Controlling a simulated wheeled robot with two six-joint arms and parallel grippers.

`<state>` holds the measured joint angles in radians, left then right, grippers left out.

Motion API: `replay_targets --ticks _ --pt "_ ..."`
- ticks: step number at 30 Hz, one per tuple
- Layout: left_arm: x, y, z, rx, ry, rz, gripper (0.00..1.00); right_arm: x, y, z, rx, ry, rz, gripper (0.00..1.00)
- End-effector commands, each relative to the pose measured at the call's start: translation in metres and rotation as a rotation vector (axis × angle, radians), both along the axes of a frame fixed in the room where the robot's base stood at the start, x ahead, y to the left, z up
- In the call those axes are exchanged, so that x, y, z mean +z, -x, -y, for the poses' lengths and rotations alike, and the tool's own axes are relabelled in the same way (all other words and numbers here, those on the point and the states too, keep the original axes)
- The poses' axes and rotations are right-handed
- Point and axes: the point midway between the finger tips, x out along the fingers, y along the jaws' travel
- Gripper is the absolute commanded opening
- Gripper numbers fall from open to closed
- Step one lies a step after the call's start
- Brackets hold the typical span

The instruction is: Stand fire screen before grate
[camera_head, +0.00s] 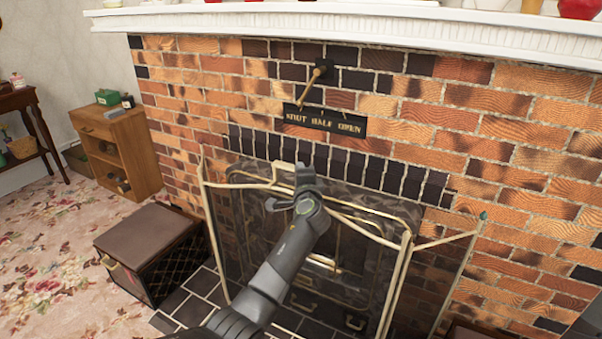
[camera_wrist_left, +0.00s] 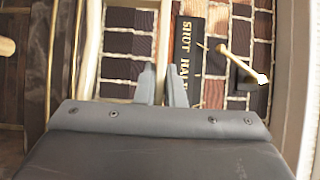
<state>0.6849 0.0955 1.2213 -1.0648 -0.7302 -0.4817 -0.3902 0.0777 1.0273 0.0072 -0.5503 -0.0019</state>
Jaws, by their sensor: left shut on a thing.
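The fire screen (camera_head: 403,285) has pale brass rails and dark see-through mesh panels, with side wings angled out. It is in front of the fireplace opening and looks roughly upright. My left gripper (camera_head: 290,187) is shut on its top rail near the middle; the brass bar (camera_wrist_left: 162,45) runs between the fingertips (camera_wrist_left: 160,82) in the left wrist view. My arm covers part of the mesh and the lower edge, so I cannot tell whether the feet touch the hearth. The grate is only dimly visible behind the mesh. My right gripper is not in view.
A brown-lidded box (camera_head: 150,240) stands left of the screen beside the dark hearth tiles (camera_head: 190,308). A damper lever (camera_head: 313,82) and a "SHUT HALF OPEN" plate (camera_head: 325,119) are on the brick above. A white mantel (camera_head: 340,22) overhangs. Carpet (camera_head: 50,240) is clear at left.

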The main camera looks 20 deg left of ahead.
Motion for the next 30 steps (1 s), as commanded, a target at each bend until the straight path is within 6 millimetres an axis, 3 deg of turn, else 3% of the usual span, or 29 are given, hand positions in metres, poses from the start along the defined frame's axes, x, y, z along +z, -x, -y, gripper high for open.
replay_targets --ticks 1,8,9,14,20,21,24,30 --pt "0.008 0.000 0.001 -0.003 -0.006 0.013 0.00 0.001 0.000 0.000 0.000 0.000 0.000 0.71" --pt "0.008 0.000 0.001 -0.003 -0.007 0.013 0.00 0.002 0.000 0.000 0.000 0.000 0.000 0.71" --pt "0.008 0.000 0.001 -0.003 -0.007 0.013 0.12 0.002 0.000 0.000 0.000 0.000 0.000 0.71" --pt "0.006 0.001 0.001 -0.002 -0.005 0.010 0.33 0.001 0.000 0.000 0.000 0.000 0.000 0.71" --pt "0.003 0.001 0.001 -0.001 -0.003 0.005 0.34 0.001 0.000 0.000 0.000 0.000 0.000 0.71" --pt "-0.005 0.002 0.000 0.001 0.005 -0.007 0.38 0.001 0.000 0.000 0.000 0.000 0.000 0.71" --pt "-0.004 0.002 0.000 0.001 0.004 -0.006 0.49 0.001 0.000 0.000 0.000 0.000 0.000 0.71" --pt "-0.002 0.002 0.000 0.000 0.002 -0.003 0.49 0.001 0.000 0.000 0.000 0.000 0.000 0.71"
